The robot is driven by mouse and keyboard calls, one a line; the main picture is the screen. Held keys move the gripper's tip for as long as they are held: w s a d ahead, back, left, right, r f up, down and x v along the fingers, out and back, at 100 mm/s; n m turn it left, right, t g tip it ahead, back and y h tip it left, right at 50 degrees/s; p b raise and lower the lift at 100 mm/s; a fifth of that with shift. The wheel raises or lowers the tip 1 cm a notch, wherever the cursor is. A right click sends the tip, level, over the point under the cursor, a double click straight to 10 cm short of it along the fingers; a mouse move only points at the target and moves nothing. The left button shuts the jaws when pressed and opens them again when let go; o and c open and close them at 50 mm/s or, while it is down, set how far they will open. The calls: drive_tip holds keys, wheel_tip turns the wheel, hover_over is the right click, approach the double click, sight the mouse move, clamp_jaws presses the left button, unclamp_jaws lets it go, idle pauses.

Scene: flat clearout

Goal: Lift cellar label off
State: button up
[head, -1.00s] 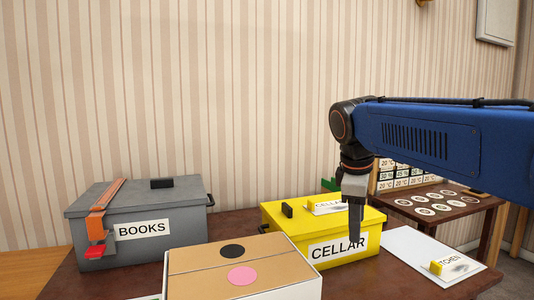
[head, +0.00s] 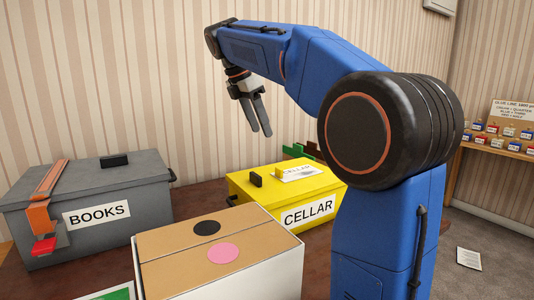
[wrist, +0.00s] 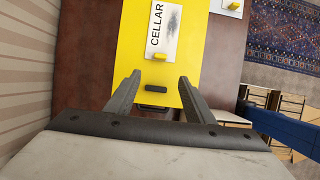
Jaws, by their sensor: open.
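The cellar label (head: 300,174) is a white card lettered CELLAR with a small yellow grip block. It lies flat on the lid of the yellow box (head: 262,198), whose front also reads CELLAR. In the wrist view the label (wrist: 164,32) lies beyond my fingertips, its grip block (wrist: 160,57) at the near end. My gripper (head: 261,132) is open and empty, raised above the lid's far left side and apart from it. In the wrist view my gripper (wrist: 160,77) has its fingers spread, with the lid's black handle (wrist: 156,89) showing between them.
A grey BOOKS box (head: 90,200) with an orange strap stands left. A cardboard-topped white box (head: 215,250) stands in front of the yellow box. Another white card with a yellow block (wrist: 232,6) shows at the wrist view's top. Striped wall stands behind.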

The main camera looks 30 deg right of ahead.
sight(278, 168)
drive_tip(key=x, duration=1.5)
drive_tip(key=shift+s+d+f, duration=0.1)
drive_tip(key=shift+f, duration=0.25)
clamp_jaws()
drive_tip(key=shift+r, duration=0.15)
drive_tip(key=shift+r, duration=0.55)
drive_tip(key=shift+r, duration=0.2)
drive_tip(key=shift+r, duration=2)
